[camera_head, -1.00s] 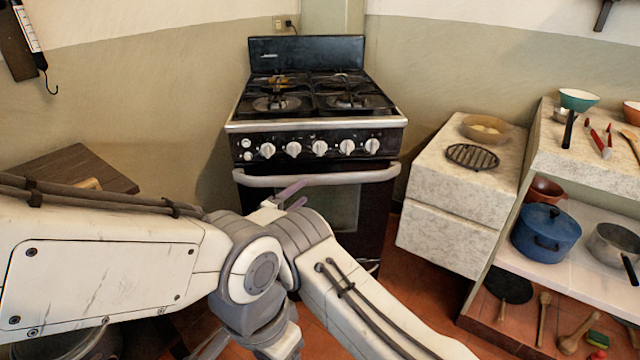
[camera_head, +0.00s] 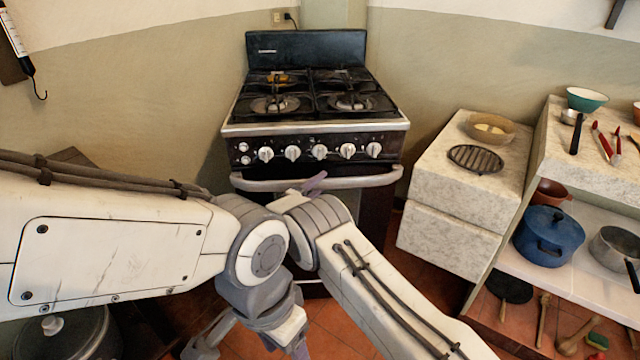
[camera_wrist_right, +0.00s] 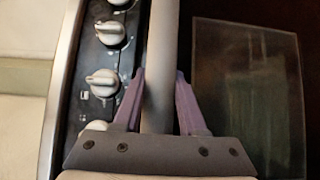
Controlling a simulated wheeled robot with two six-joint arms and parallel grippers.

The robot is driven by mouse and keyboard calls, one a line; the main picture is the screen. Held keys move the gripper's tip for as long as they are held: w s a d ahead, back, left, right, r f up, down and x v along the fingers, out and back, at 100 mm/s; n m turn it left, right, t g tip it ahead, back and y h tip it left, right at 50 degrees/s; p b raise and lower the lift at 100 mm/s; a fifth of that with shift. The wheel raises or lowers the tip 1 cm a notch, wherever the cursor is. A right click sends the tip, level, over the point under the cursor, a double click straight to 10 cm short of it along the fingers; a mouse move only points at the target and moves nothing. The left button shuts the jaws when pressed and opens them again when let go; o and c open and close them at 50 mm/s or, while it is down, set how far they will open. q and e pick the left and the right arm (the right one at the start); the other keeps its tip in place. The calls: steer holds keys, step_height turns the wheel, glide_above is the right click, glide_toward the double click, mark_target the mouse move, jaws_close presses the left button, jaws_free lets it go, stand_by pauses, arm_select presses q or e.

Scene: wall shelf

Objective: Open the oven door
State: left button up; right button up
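The oven (camera_head: 313,120) stands against the back wall, with a row of knobs over a pale bar handle (camera_head: 250,184). Its door is closed, and my arms cover most of it in the head view. My right gripper (camera_head: 316,183) is at the middle of the handle. In the right wrist view, its two purple fingers (camera_wrist_right: 160,76) straddle the handle (camera_wrist_right: 162,30), one on each side, close to the bar; I see no firm grip. The dark door window (camera_wrist_right: 245,95) lies right of them. My left wrist points down at the bottom; its fingertips are not clearly visible.
Right of the oven is a marble counter (camera_head: 450,215) with a bowl (camera_head: 490,129) and a black rack (camera_head: 475,158). Farther right, a shelf unit holds a blue pot (camera_head: 547,238), a pan and utensils. Tiled floor shows in front of the counter.

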jaws_close()
steer(key=shift+d+f, duration=0.1)
stand_by(1.1)
